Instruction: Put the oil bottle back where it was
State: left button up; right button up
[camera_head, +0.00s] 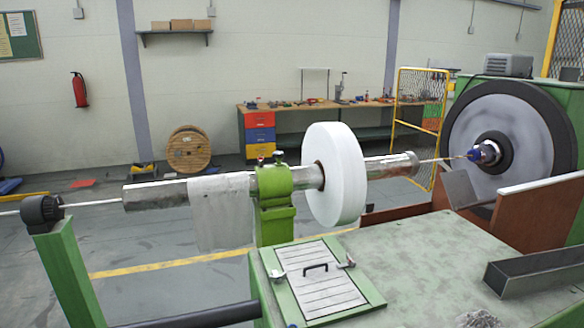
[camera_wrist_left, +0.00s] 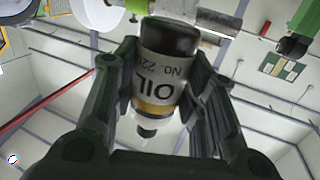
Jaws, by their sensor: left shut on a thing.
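In the left wrist view my left gripper (camera_wrist_left: 163,62) is shut on the oil bottle (camera_wrist_left: 157,72), with one finger on each side of it. The bottle has a dark end, a grey label reading "OIL" that appears upside down, a yellow band and a pale end with a small tip. The head view shows neither gripper nor the bottle. My right gripper is in neither view.
In the head view a long metal tube (camera_head: 158,194) with a white reel (camera_head: 336,174) runs across a green stand (camera_head: 273,205). A green machine top (camera_head: 430,255) carries a hatch and a grey metal channel (camera_head: 540,270). A workbench (camera_head: 335,110) and a wall shelf (camera_head: 175,32) stand behind.

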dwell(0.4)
pick_arm(q)
jog(key=w+d+r+m+g+h, duration=0.2)
jog(key=w+d+m+g+h, duration=0.2)
jog(key=d+h, duration=0.4)
jog(key=w+d+r+m+g+h, duration=0.3)
jog(key=w+d+m+g+h, duration=0.1)
jog(key=d+m+h, duration=0.3)
jog(key=shift+d+m+g+h, duration=0.4)
jog(key=shift+d+m+g, duration=0.4)
jog(key=shift+d+g, duration=0.15)
